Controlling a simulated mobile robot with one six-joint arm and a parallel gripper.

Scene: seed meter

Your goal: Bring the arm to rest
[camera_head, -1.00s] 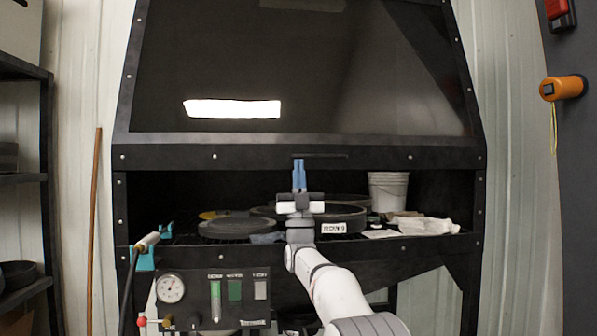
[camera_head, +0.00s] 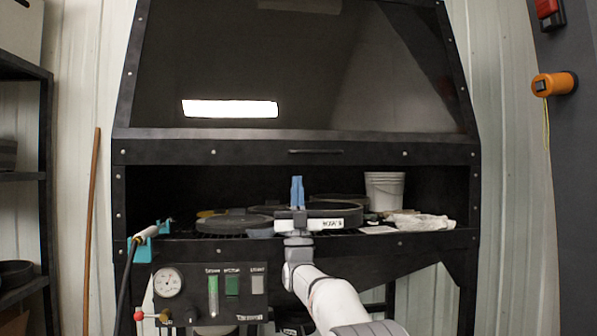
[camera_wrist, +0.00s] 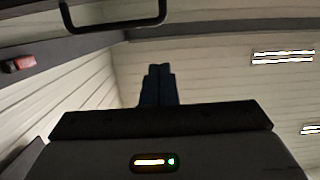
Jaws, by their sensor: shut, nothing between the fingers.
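My gripper (camera_head: 297,191) is at the front of the cabinet opening, its blue fingers pointing up and held together with nothing between them. In the wrist view its dark fingers (camera_wrist: 158,86) stand side by side, pointing up toward the corrugated wall and ceiling. My arm reaches up to it from the lower right of the head view. The gripper hides part of the dark round pans behind it.
A black cabinet with a sloped glass hood (camera_head: 300,70) surrounds the opening. On its shelf are dark pans (camera_head: 232,223), a white bucket (camera_head: 384,190) and a crumpled cloth (camera_head: 420,222). A torch (camera_head: 146,234) hangs at left above a gauge panel (camera_head: 210,295).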

